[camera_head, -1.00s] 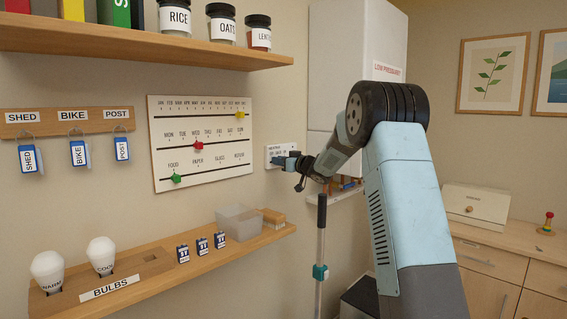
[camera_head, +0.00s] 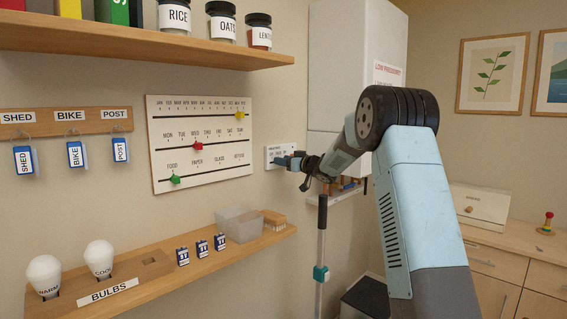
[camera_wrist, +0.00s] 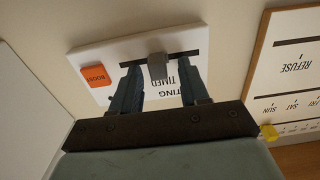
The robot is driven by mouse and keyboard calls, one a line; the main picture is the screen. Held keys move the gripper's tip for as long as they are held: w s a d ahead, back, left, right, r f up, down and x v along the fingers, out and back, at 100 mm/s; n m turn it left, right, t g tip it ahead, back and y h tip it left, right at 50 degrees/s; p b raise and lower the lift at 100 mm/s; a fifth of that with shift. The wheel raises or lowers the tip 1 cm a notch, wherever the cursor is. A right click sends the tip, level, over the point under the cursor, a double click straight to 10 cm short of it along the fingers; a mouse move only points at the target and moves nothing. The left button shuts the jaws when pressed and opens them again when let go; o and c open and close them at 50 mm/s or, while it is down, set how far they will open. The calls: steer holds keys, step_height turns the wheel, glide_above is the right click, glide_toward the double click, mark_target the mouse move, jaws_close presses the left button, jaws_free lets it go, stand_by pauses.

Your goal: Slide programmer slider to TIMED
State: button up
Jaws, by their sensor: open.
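The programmer is a small white panel (camera_head: 276,153) on the wall, partly covered by my gripper (camera_head: 288,162) in the head view. In the wrist view the panel (camera_wrist: 100,56) appears upside down, with a dark slot and a grey slider knob (camera_wrist: 157,66) near the slot's middle. My gripper (camera_wrist: 160,68) is open, with one finger on each side of the knob. Gaps show between knob and fingers; I cannot tell how deep the fingertips reach. The word TIMED (camera_wrist: 187,76) is readable beside the right finger; other lettering is partly hidden.
An orange BOOST button (camera_wrist: 95,77) sits on the panel near the left finger. A white board (camera_head: 200,142) with coloured sliders hangs left of the programmer. A white boiler (camera_head: 350,70) is above right. A pole (camera_head: 321,240) stands below my wrist; a shelf (camera_head: 180,262) runs lower left.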

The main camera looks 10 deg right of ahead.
steer(key=v, duration=1.3)
steer(key=shift+s+d, duration=0.2)
steer(key=shift+s, duration=0.15)
steer(key=s+d+r+m+h, duration=0.1)
steer(key=s+r+m+h, duration=0.2)
steer(key=s+h, duration=0.45)
steer(key=s+d+r+m+h, duration=0.1)
steer(key=s+r+m+h, duration=0.25)
steer(key=s, duration=0.75)
steer(key=s+a+f+g, duration=0.2)
steer(key=s+f+g, duration=0.1)
steer(key=s, duration=0.7)
steer(key=s+a+f+g, duration=0.1)
steer(key=s+f+g, duration=0.2)
steer(key=s, duration=0.8)
steer(key=s+a+f+g, duration=0.2)
steer(key=s+f, duration=0.4)
steer(key=s, duration=0.5)
steer(key=shift+s+a+g+y, duration=0.25)
steer(key=shift+a+g+y, duration=0.05)
steer(key=shift+g, duration=0.3)
